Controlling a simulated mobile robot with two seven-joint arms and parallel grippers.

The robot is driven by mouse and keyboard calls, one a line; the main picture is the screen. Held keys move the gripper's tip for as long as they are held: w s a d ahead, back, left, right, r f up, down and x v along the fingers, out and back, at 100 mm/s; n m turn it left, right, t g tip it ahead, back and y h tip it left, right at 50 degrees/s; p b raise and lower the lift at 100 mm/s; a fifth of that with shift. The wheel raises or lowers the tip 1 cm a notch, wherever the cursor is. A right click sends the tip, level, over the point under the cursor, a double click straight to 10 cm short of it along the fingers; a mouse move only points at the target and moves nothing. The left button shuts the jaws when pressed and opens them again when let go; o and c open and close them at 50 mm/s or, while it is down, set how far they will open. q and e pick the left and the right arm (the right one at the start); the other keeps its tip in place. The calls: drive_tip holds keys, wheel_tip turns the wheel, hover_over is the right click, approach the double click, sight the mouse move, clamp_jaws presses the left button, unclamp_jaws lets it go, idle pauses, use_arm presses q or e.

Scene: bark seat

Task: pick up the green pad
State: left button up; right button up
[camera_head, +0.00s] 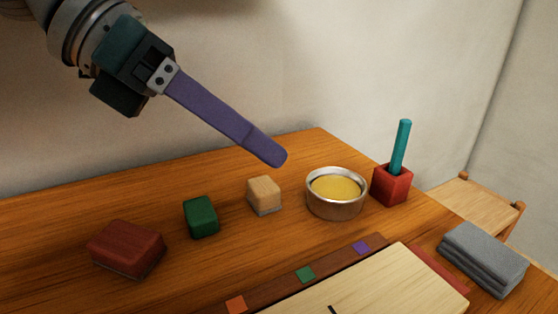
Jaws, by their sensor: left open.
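The green pad (201,217) is a small dark green block with rounded edges. It sits on the wooden table between a dark red block and a tan block. My left gripper (266,152) comes in from the upper left with a long purple finger pointing down and right. It is open, and its two fingers cannot be told apart from this side. Nothing shows in its grasp. In the picture its tip is above and to the right of the green pad, apart from it. My right gripper is not in view.
A dark red block (126,249) and a tan block (264,194) flank the pad. A metal bowl (337,207) holds something yellow. A red holder (391,186) has a teal stick upright. A pale board (370,290), a strip with coloured squares (270,288) and folded grey cloth (482,259) lie in front.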

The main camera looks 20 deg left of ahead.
sight(198, 208)
use_arm(q)
drive_tip(key=a+f+y, duration=0.2)
drive_tip(key=a, duration=0.2)
drive_tip(key=a+f+y, duration=0.2)
drive_tip(key=a+f, duration=0.1)
drive_tip(key=a, duration=0.1)
drive_tip(key=a+f+g+y+b, duration=0.1)
drive_tip(key=a+f+y, duration=0.1)
drive_tip(key=a, duration=0.1)
drive_tip(key=shift+w+a+f, duration=0.35)
drive_tip(key=shift+a, duration=0.05)
drive_tip(key=x, duration=0.6)
drive_tip(key=shift+w+d, duration=0.1)
drive_tip(key=shift+d, duration=0.05)
drive_tip(key=c, duration=1.3)
